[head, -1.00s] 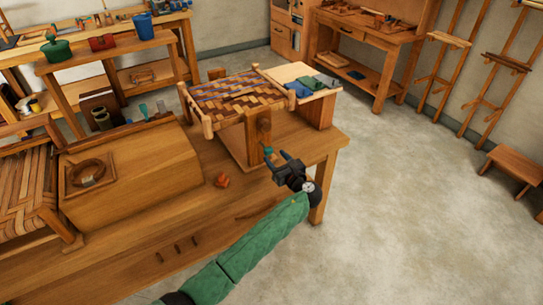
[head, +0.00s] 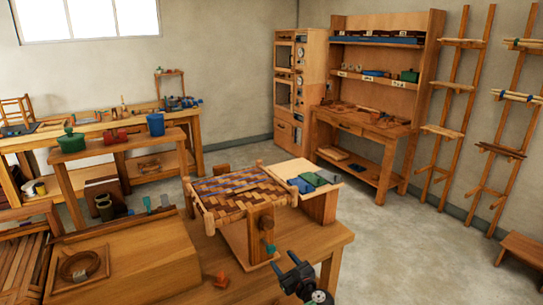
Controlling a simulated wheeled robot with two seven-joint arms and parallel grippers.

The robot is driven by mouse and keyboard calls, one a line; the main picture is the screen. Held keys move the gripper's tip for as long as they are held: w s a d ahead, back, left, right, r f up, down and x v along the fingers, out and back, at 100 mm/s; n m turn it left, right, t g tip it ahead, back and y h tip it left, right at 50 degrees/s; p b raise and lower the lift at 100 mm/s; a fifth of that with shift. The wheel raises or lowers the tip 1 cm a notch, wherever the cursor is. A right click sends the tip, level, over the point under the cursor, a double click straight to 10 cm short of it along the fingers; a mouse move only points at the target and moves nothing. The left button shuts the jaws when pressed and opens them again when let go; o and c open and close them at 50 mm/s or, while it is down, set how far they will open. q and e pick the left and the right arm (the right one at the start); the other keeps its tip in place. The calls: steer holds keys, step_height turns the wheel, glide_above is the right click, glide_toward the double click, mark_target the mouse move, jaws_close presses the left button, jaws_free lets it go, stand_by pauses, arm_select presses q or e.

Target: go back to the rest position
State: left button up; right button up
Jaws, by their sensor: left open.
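My left gripper (head: 292,274) is at the bottom of the head view, at the front right of the workbench (head: 180,258). Its dark fingers are apart, with nothing between them. A woven seat frame (head: 236,192) with blue, brown and tan strips stands on a wooden stand (head: 260,222) just beyond the gripper. The gripper is apart from the stand. My right gripper is out of the picture.
Open floor (head: 400,250) is at right.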

arm_select(q)
step_height(320, 180, down, 12)
steer(key=a+r+n+g+h, duration=0.15)
steer(key=n+g+h, duration=0.5)
steer(key=n, duration=1.15)
steer(key=s+a+f+n+g+h, duration=0.25)
steer(key=s+a+f, duration=0.35)
steer(key=s+f, duration=0.3)
steer(key=s+a+f+n+g+h, duration=0.1)
steer(key=s+a+f+n, duration=0.5)
steer(key=f, duration=0.5)
steer(key=s+a+f+g, duration=0.1)
steer(key=s+a+f, duration=0.2)
steer(key=s, duration=0.9)
steer(key=s+a+f+g, duration=0.2)
steer(key=s+f, duration=0.6)
steer(key=s, duration=0.4)
steer(key=s+a+f+g, duration=0.1)
steer(key=s+a+f, duration=0.3)
steer(key=s, duration=0.8)
step_height(320, 180, down, 3)
steer(key=shift+s+a+r, duration=0.15)
steer(key=shift+s, duration=0.05)
steer(key=shift+m+g+y, duration=0.25)
steer(key=shift+g+y, duration=0.05)
